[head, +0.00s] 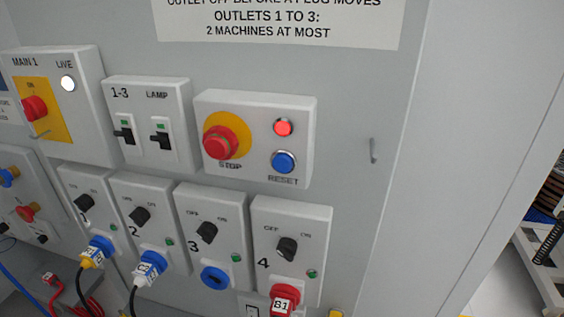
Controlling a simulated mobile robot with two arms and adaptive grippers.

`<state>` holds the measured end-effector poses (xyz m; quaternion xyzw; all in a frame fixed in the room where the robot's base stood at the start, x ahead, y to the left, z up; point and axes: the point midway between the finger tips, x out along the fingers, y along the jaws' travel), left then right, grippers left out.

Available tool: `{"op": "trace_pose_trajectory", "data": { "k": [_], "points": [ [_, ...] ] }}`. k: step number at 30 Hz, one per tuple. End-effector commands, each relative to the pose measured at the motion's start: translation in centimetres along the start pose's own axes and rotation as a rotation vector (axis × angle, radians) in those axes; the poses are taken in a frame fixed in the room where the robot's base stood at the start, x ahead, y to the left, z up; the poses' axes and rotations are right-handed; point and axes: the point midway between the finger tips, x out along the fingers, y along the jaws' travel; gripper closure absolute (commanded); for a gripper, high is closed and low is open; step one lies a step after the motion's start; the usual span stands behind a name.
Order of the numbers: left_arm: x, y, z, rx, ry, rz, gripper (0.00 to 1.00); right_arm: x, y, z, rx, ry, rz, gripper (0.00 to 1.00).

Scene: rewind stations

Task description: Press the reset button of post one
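The blue reset button (284,162) sits at the lower right of a white stop box (303,117) on the grey post, above the word RESET. A red indicator (284,128) above it looks lit. A red mushroom stop button (220,142) on a yellow disc is at the left of the same box. Neither of my grippers shows in the head view, and nothing covers the reset button.
Left of the stop box are a switch box marked 1-3 LAMP (150,90) and a MAIN 1 box (88,105). Below are several numbered outlets with knobs, such as outlet 4 (310,220); some hold plugs. A small hook (373,151) sticks out at the right. Open floor (495,290) shows at the far right.

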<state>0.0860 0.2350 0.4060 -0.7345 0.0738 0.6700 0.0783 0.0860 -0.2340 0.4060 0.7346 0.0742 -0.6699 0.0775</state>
Motion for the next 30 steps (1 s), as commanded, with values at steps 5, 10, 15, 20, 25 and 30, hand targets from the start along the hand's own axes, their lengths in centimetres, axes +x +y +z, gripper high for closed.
{"op": "trace_pose_trajectory", "data": {
  "k": [5, 10, 15, 20, 25, 30],
  "points": [
    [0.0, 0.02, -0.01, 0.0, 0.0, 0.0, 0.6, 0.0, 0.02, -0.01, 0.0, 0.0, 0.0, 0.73],
    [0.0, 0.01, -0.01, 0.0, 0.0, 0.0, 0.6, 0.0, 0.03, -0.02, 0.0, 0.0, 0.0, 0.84],
    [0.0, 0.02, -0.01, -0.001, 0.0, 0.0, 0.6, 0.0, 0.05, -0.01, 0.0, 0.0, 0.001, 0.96],
    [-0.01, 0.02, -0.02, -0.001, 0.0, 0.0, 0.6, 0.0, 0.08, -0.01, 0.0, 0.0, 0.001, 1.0],
    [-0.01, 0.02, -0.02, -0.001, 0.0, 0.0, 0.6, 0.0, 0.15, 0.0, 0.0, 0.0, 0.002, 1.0],
    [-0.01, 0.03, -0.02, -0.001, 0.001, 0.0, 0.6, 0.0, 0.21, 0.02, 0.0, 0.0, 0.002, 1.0]
  ]
}}
